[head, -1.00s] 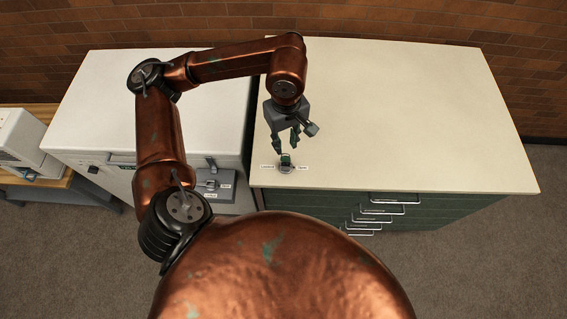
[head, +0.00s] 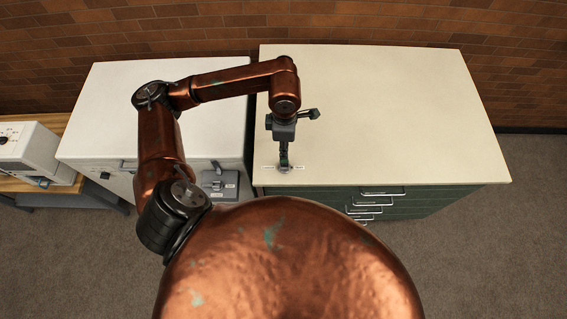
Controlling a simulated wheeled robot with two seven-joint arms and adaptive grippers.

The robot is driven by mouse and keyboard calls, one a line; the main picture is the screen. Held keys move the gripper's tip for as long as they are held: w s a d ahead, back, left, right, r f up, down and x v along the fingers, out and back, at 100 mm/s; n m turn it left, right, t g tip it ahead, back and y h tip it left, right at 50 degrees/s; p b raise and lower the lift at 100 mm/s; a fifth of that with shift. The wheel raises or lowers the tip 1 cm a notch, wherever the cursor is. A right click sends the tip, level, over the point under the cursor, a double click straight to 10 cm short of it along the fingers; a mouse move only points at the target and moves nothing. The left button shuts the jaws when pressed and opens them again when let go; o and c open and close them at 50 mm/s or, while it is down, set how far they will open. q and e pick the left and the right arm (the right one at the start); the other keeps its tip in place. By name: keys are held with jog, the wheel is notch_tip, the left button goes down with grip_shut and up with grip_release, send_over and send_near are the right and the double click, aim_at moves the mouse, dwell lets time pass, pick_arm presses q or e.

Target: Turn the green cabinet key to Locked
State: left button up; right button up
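The green cabinet (head: 425,201) has a cream top and stands right of centre. The small green key (head: 284,164) sits on a round grey lock plate (head: 285,169) at the near left edge of that top, with a small white label on each side. The labels are too small to read. My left gripper (head: 284,157) points down over the key, its fingertips at or very close to it. The fingers overlap in this view, so I cannot see a gap between them or whether they grip the key. Part of the key is hidden. My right gripper is out of view.
A white cabinet (head: 95,128) with a grey latch or switch (head: 220,184) on its front stands left of the green one. A white device (head: 30,150) sits on a wooden table at far left. The cream top is otherwise clear. A brick wall is behind.

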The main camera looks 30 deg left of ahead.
pick_arm(q)
jog(key=shift+r+n+p, duration=0.2)
jog(key=shift+n+p, duration=0.15)
jog(key=shift+n, duration=0.05)
notch_tip(320, 180, down, 8)
jog(key=b, duration=0.7)
jog(key=shift+f+b, duration=0.1)
jog(key=shift+b, duration=0.25)
jog(key=shift+c, duration=0.6)
grip_shut()
